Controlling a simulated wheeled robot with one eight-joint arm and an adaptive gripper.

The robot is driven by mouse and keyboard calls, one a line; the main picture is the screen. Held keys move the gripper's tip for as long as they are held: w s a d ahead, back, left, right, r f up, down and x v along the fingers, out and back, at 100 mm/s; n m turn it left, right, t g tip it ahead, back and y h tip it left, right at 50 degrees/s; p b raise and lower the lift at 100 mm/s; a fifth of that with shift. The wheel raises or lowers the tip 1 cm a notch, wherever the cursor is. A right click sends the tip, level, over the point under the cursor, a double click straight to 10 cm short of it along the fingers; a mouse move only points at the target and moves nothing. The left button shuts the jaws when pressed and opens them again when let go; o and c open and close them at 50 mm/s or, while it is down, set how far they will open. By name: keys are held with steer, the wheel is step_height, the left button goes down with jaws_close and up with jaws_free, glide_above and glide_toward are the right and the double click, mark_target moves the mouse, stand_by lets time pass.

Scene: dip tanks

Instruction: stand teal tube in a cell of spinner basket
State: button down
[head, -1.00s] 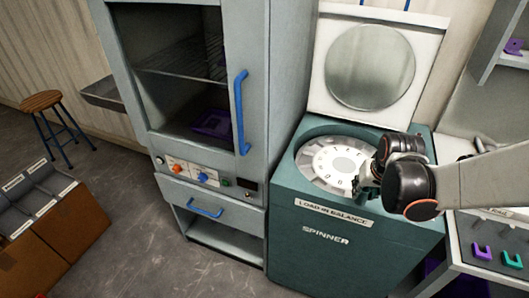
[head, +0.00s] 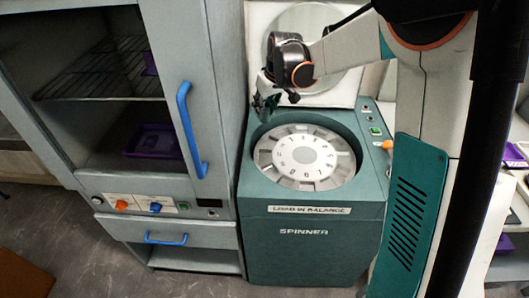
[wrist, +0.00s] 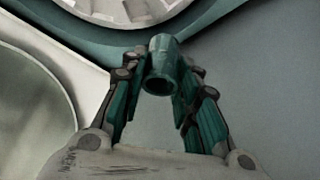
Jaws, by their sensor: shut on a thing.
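The teal tube (wrist: 161,80) is a short hollow cylinder, held between the fingertips of my gripper (wrist: 160,88) in the wrist view, its open end facing the camera. In the head view my gripper (head: 265,106) is above the back-left rim of the spinner, to the side of the basket; the tube cannot be told from the dark fingers there. The spinner basket (head: 305,157) is a pale round disc with numbered cells around its edge, sunk in the teal spinner (head: 310,232). Part of the basket (wrist: 120,10) shows at the top of the wrist view, apart from the tube.
The spinner's round-windowed lid (head: 300,25) stands open behind the basket. A grey cabinet (head: 222,120) with a blue handle (head: 190,130) stands close on the left, near my gripper. A purple tray (head: 153,141) lies inside it. The space above the basket is clear.

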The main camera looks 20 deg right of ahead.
step_height(320, 180, down, 18)
steer(key=b, duration=0.5)
steer(key=shift+r, duration=0.15)
steer(key=shift+b, duration=0.3)
steer(key=c, duration=1.2)
jaws_free()
